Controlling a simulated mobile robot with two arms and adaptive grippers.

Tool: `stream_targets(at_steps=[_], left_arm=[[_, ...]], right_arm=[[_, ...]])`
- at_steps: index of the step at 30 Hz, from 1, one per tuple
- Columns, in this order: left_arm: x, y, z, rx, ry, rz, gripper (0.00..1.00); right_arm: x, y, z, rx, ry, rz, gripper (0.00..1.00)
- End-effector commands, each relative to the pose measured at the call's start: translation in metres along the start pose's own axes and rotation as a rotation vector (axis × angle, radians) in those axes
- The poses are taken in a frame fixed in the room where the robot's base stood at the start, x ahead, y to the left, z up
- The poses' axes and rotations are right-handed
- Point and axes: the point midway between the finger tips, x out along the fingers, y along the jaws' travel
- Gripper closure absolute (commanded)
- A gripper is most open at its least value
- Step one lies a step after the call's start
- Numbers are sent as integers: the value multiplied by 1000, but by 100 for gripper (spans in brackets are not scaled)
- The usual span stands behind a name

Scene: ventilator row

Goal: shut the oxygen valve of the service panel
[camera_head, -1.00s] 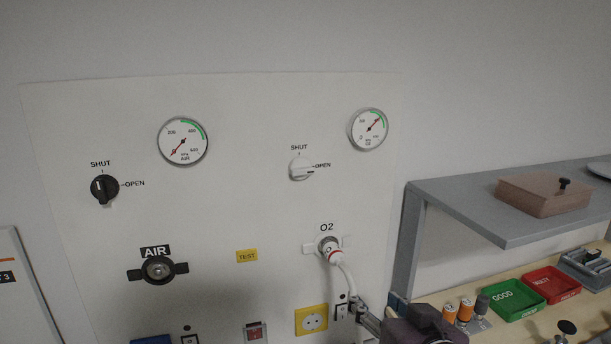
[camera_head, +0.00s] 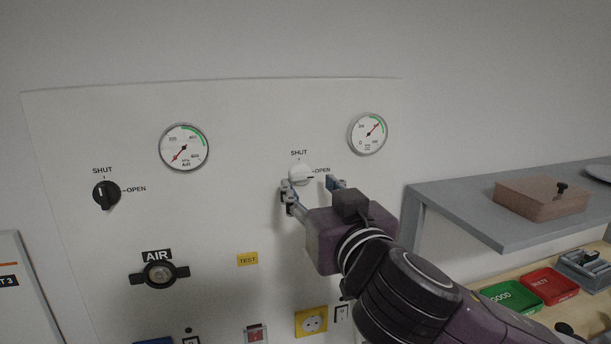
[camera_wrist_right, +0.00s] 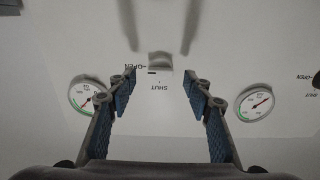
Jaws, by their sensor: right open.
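The oxygen valve is a white knob (camera_head: 300,174) on the pale wall panel (camera_head: 225,215), under SHUT and left of OPEN. Its dark mark is on the OPEN side. My open right gripper (camera_head: 311,187) is in front of it, fingertips low to either side; contact cannot be told. The right wrist view is upside down: the knob (camera_wrist_right: 159,62) lies just beyond the gap between the blue-padded fingers (camera_wrist_right: 159,78), with nothing between them. The oxygen gauge (camera_head: 367,133) is above right of the knob. The O2 outlet and hose are hidden behind my right arm. My left gripper is not in view.
A black air valve knob (camera_head: 106,194), air gauge (camera_head: 184,147) and AIR outlet (camera_head: 160,274) are on the left. A grey shelf (camera_head: 508,228) with a brown box (camera_head: 541,198) juts out at right, above a bench with green (camera_head: 510,297) and red trays (camera_head: 549,285).

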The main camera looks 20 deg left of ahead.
Motion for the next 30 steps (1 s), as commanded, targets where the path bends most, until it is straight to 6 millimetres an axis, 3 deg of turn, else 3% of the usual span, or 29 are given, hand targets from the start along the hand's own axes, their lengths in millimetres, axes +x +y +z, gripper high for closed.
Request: stream_targets(at_steps=[3, 9, 19, 30], left_arm=[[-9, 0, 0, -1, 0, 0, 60], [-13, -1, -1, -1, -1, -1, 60], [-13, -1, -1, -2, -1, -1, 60], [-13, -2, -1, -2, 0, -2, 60]], right_arm=[[18, 0, -3, -2, -1, 1, 54], [34, 0, -1, -1, 0, 0, 54], [37, 0, 0, -1, 1, -1, 54], [37, 0, 0, 0, 0, -1, 94]])
